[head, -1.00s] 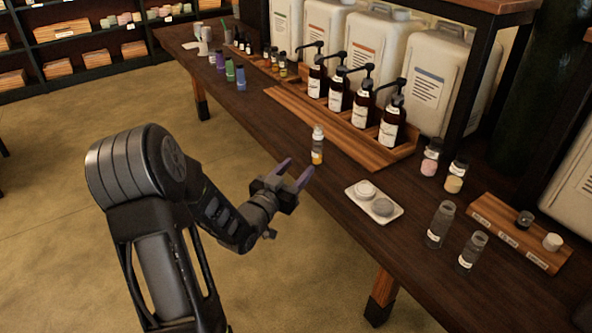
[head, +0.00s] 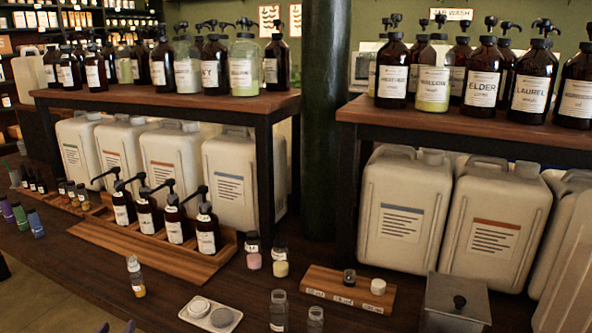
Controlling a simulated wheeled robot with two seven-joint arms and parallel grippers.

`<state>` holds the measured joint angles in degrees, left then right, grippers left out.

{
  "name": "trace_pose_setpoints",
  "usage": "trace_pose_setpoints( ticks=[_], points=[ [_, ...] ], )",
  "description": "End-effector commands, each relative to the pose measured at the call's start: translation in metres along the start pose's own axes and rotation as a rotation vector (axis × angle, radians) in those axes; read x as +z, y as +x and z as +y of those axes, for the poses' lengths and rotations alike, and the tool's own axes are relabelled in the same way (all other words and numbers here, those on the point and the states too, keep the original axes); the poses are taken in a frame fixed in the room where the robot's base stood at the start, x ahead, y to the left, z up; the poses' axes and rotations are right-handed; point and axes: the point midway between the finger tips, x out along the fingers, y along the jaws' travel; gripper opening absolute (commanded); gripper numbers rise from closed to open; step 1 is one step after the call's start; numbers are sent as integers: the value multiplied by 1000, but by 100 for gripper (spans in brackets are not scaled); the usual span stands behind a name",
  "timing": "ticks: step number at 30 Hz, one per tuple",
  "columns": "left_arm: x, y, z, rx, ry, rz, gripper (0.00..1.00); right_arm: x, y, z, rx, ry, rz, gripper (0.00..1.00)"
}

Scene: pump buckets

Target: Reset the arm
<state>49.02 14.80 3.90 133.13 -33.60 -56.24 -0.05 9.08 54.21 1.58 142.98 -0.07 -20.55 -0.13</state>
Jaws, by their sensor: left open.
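Only the purple fingertips of my left gripper (head: 117,327) show, at the bottom edge of the head view. They are apart, with nothing seen between them. The rest of my left arm is out of the frame. My right gripper is not in view. A small bottle with orange contents (head: 135,276) stands upright on the dark table, just beyond the left fingertips and apart from them.
A white tray (head: 189,316) with two lids lies right of the small bottle. Clear bottles (head: 278,310), a wooden lid block (head: 322,283) and a metal box (head: 456,303) stand further right. Pump bottles (head: 206,232) stand in a wooden rack behind, before large white canisters (head: 230,180).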

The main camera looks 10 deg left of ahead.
Motion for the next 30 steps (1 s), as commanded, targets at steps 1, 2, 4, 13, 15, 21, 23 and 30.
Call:
trace_pose_setpoints(
  ticks=[1, 2, 4, 13, 15, 21, 23, 30],
  points=[
    [24, -2, 1, -17, -36, -76, 49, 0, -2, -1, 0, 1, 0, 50],
    [41, -3, 6, -23, -63, -131, 49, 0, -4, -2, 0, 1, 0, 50],
    [81, -10, 28, -23, -130, -274, 49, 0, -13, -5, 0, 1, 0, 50],
    [224, -118, 190, 105, -302, -931, 49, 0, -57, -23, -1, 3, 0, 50],
    [242, -158, 226, 144, -301, -1070, 49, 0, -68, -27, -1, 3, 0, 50],
    [264, -261, 295, 257, -214, -1336, 49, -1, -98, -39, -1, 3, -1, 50],
    [265, -279, 307, 294, -176, -1368, 49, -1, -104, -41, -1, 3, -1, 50],
    [265, -293, 322, 346, -121, -1385, 49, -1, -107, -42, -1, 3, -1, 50]
  ],
)
